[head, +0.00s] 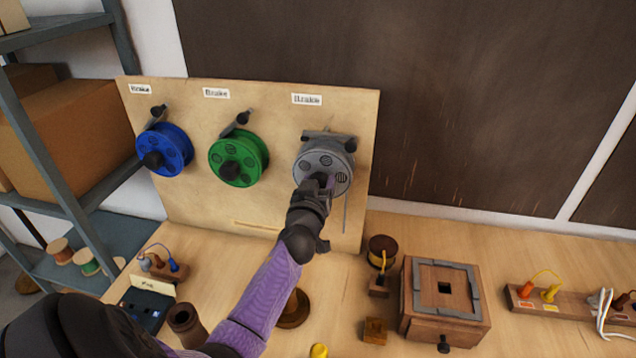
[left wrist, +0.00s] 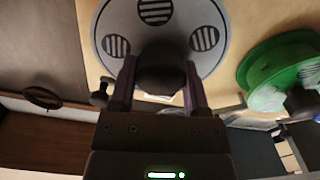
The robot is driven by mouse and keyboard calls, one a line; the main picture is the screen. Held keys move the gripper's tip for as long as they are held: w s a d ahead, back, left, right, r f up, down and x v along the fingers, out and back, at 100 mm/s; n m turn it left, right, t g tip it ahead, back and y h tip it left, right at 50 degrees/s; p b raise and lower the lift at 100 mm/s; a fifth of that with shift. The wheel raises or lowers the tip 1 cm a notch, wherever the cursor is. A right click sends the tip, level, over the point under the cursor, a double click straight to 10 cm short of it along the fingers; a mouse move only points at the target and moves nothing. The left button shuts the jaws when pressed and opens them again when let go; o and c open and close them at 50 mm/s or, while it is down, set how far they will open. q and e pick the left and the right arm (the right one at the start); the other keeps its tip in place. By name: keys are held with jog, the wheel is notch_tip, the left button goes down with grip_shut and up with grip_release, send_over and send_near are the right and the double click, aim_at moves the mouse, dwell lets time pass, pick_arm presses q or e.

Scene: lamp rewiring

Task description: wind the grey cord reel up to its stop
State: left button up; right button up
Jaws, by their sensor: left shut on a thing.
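The grey cord reel (head: 338,160) is mounted on the right of an upright wooden board (head: 290,220), under a "Brake" label (head: 306,99). A grey cord hangs below it. A dark brake lever (head: 326,137) lies across its top. My left gripper (head: 318,182) is at the front of the grey reel, shut on its dark knob (left wrist: 162,70). In the left wrist view the grey reel's face (left wrist: 125,25) with striped round holes fills the top, and the two fingers stand on either side of the knob. My right gripper is not in view.
A green reel (head: 250,150) and a blue reel (head: 178,145) hang to the left on the same board. A wooden box (head: 420,325), a small brown spool (head: 381,246) and a plug strip (head: 590,308) stand on the bench. Metal shelving (head: 60,170) is at the left.

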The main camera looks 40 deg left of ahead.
pick_arm(q)
jog(key=shift+c, duration=0.4)
